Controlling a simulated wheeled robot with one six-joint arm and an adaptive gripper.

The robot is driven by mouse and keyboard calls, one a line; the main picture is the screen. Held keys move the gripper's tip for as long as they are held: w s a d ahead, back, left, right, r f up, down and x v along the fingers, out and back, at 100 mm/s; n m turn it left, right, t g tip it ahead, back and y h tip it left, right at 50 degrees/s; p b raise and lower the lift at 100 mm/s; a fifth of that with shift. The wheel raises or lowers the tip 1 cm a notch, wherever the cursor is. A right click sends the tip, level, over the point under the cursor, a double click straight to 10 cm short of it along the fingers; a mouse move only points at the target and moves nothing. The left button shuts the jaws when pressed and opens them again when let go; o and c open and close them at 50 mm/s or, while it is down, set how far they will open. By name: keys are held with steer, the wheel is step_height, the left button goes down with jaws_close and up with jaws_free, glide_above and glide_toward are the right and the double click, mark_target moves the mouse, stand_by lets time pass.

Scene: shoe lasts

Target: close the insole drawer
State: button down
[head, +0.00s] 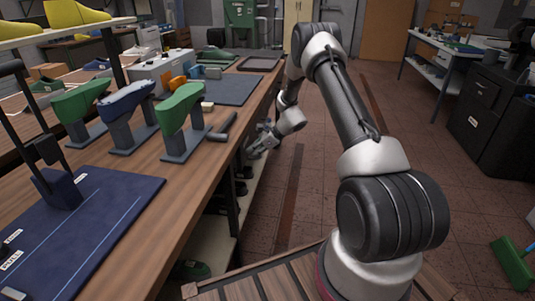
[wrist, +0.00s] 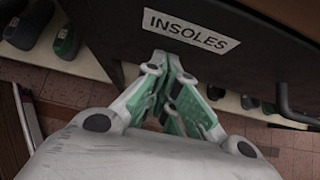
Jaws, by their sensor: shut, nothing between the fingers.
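The insole drawer (wrist: 240,62) shows in the wrist view as a dark front with a white label reading INSOLES (wrist: 191,30). A dark bar handle (wrist: 287,104) is at its right side. My gripper (wrist: 172,62) is shut and empty, with its green-padded fingers together just below the label. The fingertips are close to the drawer front; I cannot tell whether they touch it. In the head view my gripper (head: 258,147) is beside the workbench's right edge, below the top. How far the drawer stands out is not clear in either view.
The wooden workbench (head: 190,196) runs along the left, with green and blue lasts on stands (head: 183,112), a hammer-like tool (head: 222,128) and a blue mat (head: 100,225). A low shelf (head: 212,240) lies beneath. The aisle floor (head: 320,180) is clear.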

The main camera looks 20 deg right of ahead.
steer(key=shift+w+a+r, duration=0.1)
steer(key=shift+w+a, duration=0.3)
steer(key=shift+a, duration=0.25)
